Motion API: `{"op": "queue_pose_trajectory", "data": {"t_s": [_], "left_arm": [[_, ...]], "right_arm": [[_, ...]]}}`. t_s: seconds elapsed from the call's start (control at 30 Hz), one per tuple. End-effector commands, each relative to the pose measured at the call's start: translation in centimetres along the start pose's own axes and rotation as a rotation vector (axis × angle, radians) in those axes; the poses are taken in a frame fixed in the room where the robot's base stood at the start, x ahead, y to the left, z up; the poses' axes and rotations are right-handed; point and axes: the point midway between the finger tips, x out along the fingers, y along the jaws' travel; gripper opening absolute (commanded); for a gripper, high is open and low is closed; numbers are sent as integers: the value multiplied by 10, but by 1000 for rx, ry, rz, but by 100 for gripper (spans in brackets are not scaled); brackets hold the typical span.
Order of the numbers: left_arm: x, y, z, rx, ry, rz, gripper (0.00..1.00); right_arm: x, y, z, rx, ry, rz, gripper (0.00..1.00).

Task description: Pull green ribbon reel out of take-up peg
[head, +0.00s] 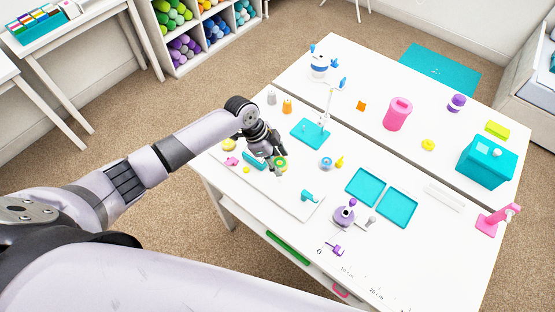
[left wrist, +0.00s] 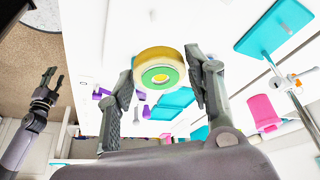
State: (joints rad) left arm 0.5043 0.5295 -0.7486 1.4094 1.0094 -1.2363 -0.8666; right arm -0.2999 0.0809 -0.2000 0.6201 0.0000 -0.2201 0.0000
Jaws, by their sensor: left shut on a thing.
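The green ribbon reel (left wrist: 160,76) is a short round reel with a cream-yellow rim, a green ring and a yellow centre. My left gripper (left wrist: 160,70) is shut on it, with one finger on each side of the rim in the left wrist view. In the head view the reel (head: 281,161) shows at the tips of my left gripper (head: 276,164), over the white board (head: 290,207). I cannot make out the take-up peg, nor whether the reel is still around it. My right gripper (left wrist: 47,85) shows at the left of the left wrist view, open and empty.
A teal piece (head: 254,161) and a yellow reel (head: 229,145) are close to my left gripper. A teal stand with a white post (head: 310,133) is behind it. Teal trays (head: 365,187) lie to the right. The table's front edge has some bare room.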

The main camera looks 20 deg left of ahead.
Motion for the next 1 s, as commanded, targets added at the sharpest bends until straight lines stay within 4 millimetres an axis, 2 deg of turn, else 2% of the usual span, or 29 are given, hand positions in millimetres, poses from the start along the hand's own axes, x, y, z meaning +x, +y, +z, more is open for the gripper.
{"op": "queue_pose_trajectory", "data": {"t_s": [0.27, 0.7, 1.0], "left_arm": [[0, 0, 0, 0, 0, 0, 21], [-26, 0, -11, 1, 0, 0, 21], [-27, 0, -11, 0, 0, 1, 21]], "right_arm": [[0, 0, 0, 0, 0, 0, 40], [-4, 0, 0, 0, 0, 0, 40], [-4, -1, 0, 1, 0, -1, 40]]}}
